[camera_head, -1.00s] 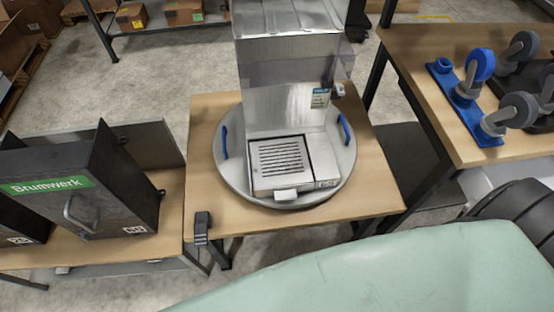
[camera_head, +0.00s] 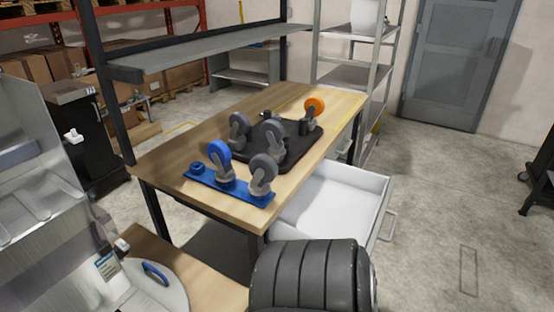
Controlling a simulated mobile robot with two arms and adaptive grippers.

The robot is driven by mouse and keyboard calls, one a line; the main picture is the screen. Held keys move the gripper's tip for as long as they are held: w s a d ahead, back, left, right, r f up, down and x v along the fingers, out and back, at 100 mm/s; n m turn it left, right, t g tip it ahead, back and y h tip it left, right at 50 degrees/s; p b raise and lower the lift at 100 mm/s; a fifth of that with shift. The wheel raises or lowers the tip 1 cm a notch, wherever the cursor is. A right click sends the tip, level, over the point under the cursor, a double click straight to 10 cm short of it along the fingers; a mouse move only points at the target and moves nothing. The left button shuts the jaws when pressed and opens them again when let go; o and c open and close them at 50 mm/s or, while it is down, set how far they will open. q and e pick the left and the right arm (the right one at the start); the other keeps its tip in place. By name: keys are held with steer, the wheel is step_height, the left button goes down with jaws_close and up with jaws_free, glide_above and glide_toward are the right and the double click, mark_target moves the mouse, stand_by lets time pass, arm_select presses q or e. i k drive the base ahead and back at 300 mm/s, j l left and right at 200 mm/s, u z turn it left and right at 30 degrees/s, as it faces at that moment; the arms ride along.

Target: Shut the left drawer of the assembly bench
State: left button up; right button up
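The assembly bench (camera_head: 165,153) has a wooden top on dark legs and stands in the middle of the view. A white drawer (camera_head: 335,197) sticks out far from under its right side, open and looking empty inside. Its handle (camera_head: 389,225) is on the front panel, facing right. A dark ribbed rounded shape covers the drawer's near lower part. Another handle (camera_head: 345,148) shows under the bench top farther back; its drawer looks shut. Neither of my grippers is in view.
A blue plate (camera_head: 205,180) and a black plate with several caster wheels lie on the bench. A metal dispenser (camera_head: 40,200) stands at the left. Shelving (camera_head: 360,75) is behind. The floor (camera_head: 440,190) right of the drawer is clear.

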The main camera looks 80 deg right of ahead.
mark_target(337, 200)
steer(key=z, duration=0.45)
steer(key=k+z, duration=0.1)
steer(key=z, duration=0.3)
steer(key=l+z, duration=0.1)
steer(key=z, duration=0.35)
steer(key=l+z, duration=0.1)
steer(key=z, duration=0.35)
steer(key=k+z, duration=0.1)
steer(key=z, duration=0.3)
steer(key=l+z, duration=0.15)
steer(key=z, duration=0.3)
steer(key=l+z, duration=0.1)
steer(key=z, duration=0.35)
